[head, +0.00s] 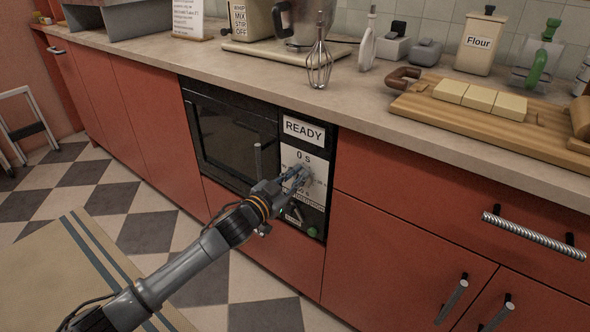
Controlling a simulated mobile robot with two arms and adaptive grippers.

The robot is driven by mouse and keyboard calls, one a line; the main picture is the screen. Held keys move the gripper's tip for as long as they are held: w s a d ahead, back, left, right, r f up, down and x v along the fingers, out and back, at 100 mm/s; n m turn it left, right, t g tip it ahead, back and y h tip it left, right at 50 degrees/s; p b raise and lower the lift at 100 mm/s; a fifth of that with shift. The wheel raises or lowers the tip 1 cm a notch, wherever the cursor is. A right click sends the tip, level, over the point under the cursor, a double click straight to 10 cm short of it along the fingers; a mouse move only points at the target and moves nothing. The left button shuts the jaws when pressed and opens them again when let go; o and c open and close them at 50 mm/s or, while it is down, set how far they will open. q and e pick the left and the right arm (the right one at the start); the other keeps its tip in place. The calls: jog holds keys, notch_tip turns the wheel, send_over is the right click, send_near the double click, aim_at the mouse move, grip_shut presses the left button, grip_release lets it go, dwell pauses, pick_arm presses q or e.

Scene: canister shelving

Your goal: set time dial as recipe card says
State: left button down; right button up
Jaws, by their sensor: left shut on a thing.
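The microwave (226,140) is built into the red cabinets under the counter, with its dark door shut. Its control panel (319,163) is on the right side, with a sign that reads "READY" (303,130) and a "0 s" mark (303,157) below it. My left gripper (297,177) is at the panel, shut on the time dial, which is mostly hidden behind the fingers. A green button (311,231) shows low on the panel. The recipe card (187,17) stands at the back of the counter; its text is too small to read. My right gripper is not in view.
A whisk (319,64), a mixer, a Flour canister (480,43) and a wooden board (480,120) with butter pieces stand on the counter. Drawer and door handles (533,235) stick out at right. A striped mat (85,265) lies at lower left.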

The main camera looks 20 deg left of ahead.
pick_arm(q)
jog(key=shift+d+r+m, duration=0.1)
jog(key=shift+d+m, duration=0.05)
jog(key=shift+m, duration=0.35)
jog(key=shift+s+d+f+m+p, duration=0.15)
jog(key=shift+m+p, duration=0.3)
jog(key=shift+m, duration=0.7)
jog(key=shift+d+f+m+p, duration=0.2)
jog(key=shift+f+m+p, duration=0.15)
jog(key=shift+m, duration=0.85)
jog(key=shift+s+d+f+m+p, duration=0.15)
jog(key=shift+m+p, duration=0.35)
jog(key=shift+m, duration=0.65)
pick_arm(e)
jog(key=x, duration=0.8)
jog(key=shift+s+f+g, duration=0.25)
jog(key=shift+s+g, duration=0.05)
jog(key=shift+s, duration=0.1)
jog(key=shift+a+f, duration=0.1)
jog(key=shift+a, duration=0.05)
pick_arm(q)
jog(key=c, duration=1.3)
grip_release()
jog(key=shift+d, duration=0.1)
